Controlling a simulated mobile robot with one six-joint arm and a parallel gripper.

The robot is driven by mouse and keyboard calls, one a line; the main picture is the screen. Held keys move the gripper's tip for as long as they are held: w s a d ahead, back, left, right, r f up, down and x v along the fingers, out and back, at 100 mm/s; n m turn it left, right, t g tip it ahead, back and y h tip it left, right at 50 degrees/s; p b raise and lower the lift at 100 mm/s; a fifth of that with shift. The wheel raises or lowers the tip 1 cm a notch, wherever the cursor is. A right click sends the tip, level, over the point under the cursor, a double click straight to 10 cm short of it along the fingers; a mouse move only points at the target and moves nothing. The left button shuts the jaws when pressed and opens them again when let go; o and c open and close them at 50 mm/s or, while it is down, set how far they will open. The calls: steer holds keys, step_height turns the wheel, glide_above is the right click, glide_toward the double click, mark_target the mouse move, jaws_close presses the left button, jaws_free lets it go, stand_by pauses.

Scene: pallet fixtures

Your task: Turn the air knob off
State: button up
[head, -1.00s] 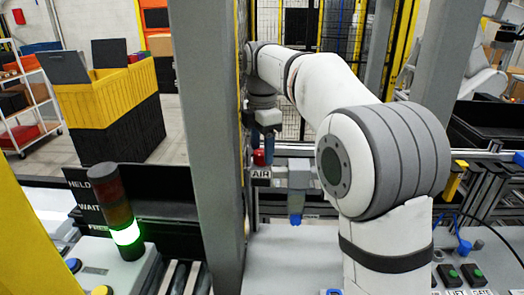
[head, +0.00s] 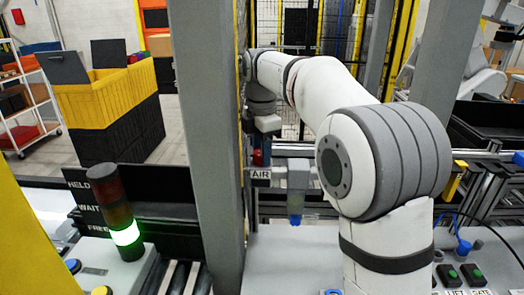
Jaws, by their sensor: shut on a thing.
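The red air knob (head: 257,158) sits above the white AIR label (head: 261,173), just right of the grey post. Only a small part of the knob shows. My gripper (head: 265,148) is at the knob, pointing down from my wrist, and is shut on it. Its fingertips are small, dark and partly hidden, so the exact grip and the knob's angle cannot be made out. A grey air unit with a blue-tipped bowl (head: 296,205) stands right of the label.
A thick grey post (head: 208,150) stands close left of my gripper. A signal tower (head: 122,225) glows green at the lower left. A yellow slanted surface (head: 30,250) fills the bottom left corner.

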steer(key=m+p, duration=0.1)
steer(key=m, duration=0.1)
steer(key=shift+r+m, duration=0.1)
steer(key=shift+m, duration=0.3)
steer(key=shift+m+p, duration=0.7)
steer(key=shift+m, duration=0.7)
steer(key=o, duration=1)
step_height(320, 180, up, 8)
steer(key=shift+f, duration=0.25)
